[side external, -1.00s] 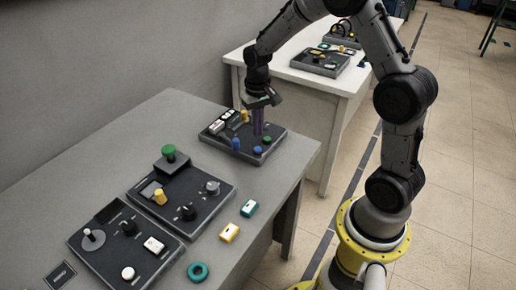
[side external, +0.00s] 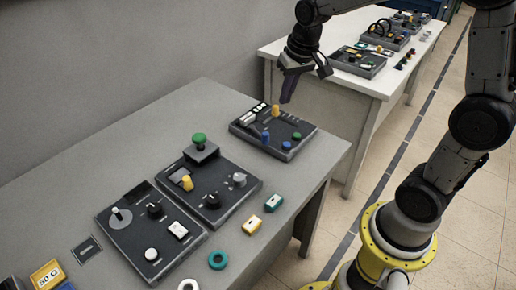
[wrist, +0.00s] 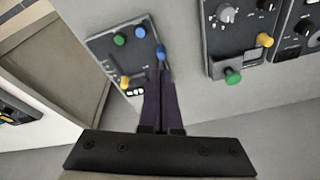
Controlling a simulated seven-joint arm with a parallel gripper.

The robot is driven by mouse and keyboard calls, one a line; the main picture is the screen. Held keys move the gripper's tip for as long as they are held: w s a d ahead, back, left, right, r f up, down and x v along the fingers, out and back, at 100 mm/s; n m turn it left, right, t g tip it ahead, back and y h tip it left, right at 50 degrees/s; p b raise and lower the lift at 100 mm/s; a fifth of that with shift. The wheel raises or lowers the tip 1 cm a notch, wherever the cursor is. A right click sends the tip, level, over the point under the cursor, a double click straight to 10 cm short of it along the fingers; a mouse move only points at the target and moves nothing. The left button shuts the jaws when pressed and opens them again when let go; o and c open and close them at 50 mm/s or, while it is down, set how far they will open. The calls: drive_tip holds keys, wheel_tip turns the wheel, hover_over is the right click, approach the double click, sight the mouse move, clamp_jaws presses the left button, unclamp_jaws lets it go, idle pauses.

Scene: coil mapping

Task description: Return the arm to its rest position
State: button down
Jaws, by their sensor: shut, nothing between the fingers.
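My gripper (side external: 287,98) is in the air above the far control box (side external: 243,128) on the grey table (side external: 190,108). Its dark purple fingers point down and are together, with nothing between them. In the wrist view my gripper (wrist: 161,76) shows the fingers side by side, in front of part of the same box (wrist: 97,48). This box carries a yellow knob (side external: 276,110), blue and green knobs and white switches. The fingertips look apart from the box.
Two more control panels (side external: 222,207) (side external: 128,245) stand nearer on the grey table, one with a green button (side external: 199,139). Loose yellow and teal blocks and a teal ring (side external: 217,260) lie near its edge. A white table (side external: 345,82) with more boxes stands behind.

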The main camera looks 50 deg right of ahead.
drive_tip(key=s+a+r+n+t, duration=0.1)
drive_tip(key=s+a+r, duration=0.25)
drive_tip(key=s, duration=0.25)
drive_tip(key=s+a+r+n+t, duration=0.2)
drive_tip(key=s+r, duration=0.2)
drive_tip(key=s, duration=0.2)
drive_tip(key=s+a+f+n, duration=0.1)
drive_tip(key=s+f, duration=0.2)
drive_tip(key=s, duration=0.5)
drive_tip(key=shift+s+f+n+y, duration=0.25)
drive_tip(key=shift+s+n+y, duration=0.05)
drive_tip(key=shift+s, duration=0.1)
